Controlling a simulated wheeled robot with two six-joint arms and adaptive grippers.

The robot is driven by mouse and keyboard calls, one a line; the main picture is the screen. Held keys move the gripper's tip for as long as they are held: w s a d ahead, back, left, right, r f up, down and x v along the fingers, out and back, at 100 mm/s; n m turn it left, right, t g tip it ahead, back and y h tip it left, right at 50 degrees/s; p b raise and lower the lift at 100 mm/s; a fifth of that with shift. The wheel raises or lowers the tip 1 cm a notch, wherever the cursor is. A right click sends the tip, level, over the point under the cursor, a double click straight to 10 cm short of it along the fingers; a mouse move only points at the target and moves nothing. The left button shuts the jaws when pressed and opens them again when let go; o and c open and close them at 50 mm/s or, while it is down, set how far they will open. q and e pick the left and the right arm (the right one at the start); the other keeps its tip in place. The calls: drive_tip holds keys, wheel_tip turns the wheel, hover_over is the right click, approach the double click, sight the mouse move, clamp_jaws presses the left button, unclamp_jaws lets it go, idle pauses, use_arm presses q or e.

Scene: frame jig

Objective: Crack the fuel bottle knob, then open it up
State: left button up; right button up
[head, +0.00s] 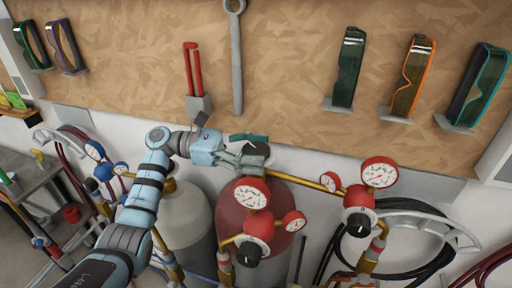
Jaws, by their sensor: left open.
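The fuel bottle (284,211) is a dark red cylinder standing below the board, right of a grey bottle (186,212). Its top carries brass fittings and red gauges. A dark rounded part that looks like its knob (262,149) shows at the top of the bottle, partly covered by my gripper. My left gripper (258,150) reaches in from the left and is open, with its fingers at this knob, one above and one below. I cannot tell whether they touch it. My right gripper is not in view.
Red gauges (252,194) and a regulator with a black knob (360,222) stand close in front and to the right. A hose reel (425,225) is at the right. Tools such as a grey wrench (237,65) and several goggles hang on the board (290,70). A grey cart (40,180) stands left.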

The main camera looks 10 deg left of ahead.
use_arm(q)
drive_tip(key=shift+s, duration=0.1)
drive_tip(key=c, duration=0.4)
drive_tip(key=shift+a+f, duration=0.1)
drive_tip(key=c, duration=0.8)
drive_tip(key=shift+n+t, duration=0.3)
drive_tip(key=shift+t, duration=0.2)
drive_tip(key=shift+f+n+t+b, duration=0.1)
drive_tip(key=shift+n+t+b, duration=0.4)
drive_tip(key=shift+t, duration=0.2)
drive_tip(key=n+t+y, duration=0.1)
drive_tip(key=t, duration=0.1)
drive_tip(key=n+t+y, duration=0.1)
drive_tip(key=n+t, duration=0.1)
drive_tip(key=t, duration=0.1)
drive_tip(key=shift+y+p, duration=0.3)
drive_tip(key=shift+p, duration=0.05)
drive_tip(key=n+t+y, duration=0.5)
drive_tip(key=y, duration=0.1)
drive_tip(key=shift+n+t, duration=0.4)
